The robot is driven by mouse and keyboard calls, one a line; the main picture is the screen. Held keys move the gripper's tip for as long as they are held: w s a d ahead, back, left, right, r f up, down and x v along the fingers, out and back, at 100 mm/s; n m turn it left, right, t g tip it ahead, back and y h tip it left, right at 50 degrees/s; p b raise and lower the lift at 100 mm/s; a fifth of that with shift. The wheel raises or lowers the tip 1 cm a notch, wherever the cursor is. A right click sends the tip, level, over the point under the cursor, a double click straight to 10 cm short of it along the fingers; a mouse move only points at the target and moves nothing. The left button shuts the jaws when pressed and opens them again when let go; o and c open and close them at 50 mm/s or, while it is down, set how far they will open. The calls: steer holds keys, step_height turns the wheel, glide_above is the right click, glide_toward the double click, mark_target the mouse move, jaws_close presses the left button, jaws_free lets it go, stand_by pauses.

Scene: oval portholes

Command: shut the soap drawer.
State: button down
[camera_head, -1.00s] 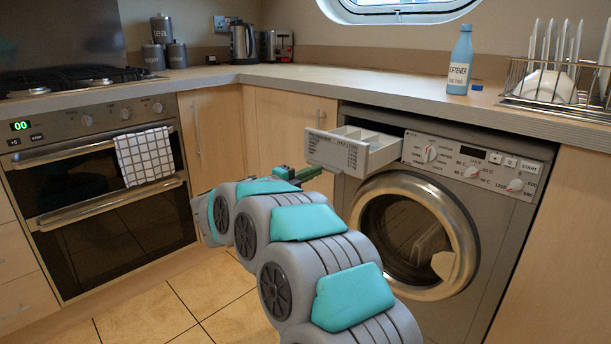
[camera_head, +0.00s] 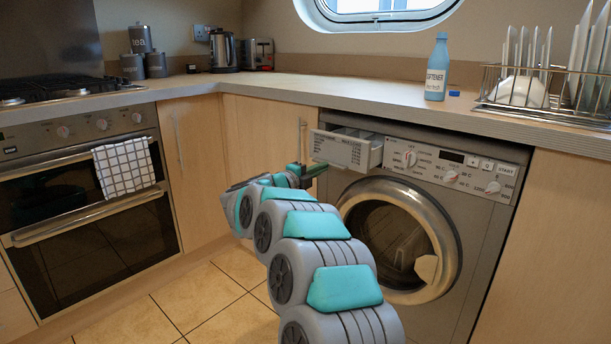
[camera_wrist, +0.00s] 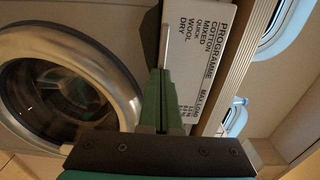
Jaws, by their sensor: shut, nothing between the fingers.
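The soap drawer (camera_head: 343,150) sticks out part way from the upper left of the washing machine (camera_head: 455,205), its open top showing pale compartments. Its printed front also shows in the wrist view (camera_wrist: 205,50). My gripper (camera_head: 322,168) is shut and empty, with its fingertips at the lower part of the drawer front. In the wrist view the shut fingers (camera_wrist: 160,80) overlap the lettered front; they look to be at or very close to it, and I cannot tell contact for certain.
The round washer door (camera_head: 400,240) is closed below the drawer. The worktop (camera_head: 330,92) overhangs above, with a blue softener bottle (camera_head: 437,68) and a dish rack (camera_head: 540,95) on it. A cupboard handle (camera_head: 301,138) is just left of the drawer. Floor is clear at lower left.

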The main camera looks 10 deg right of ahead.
mark_target(332, 162)
steer(key=p+x, duration=0.1)
steer(key=x, duration=0.7)
steer(key=shift+w+d+r, duration=0.1)
steer(key=shift+d+r, duration=0.1)
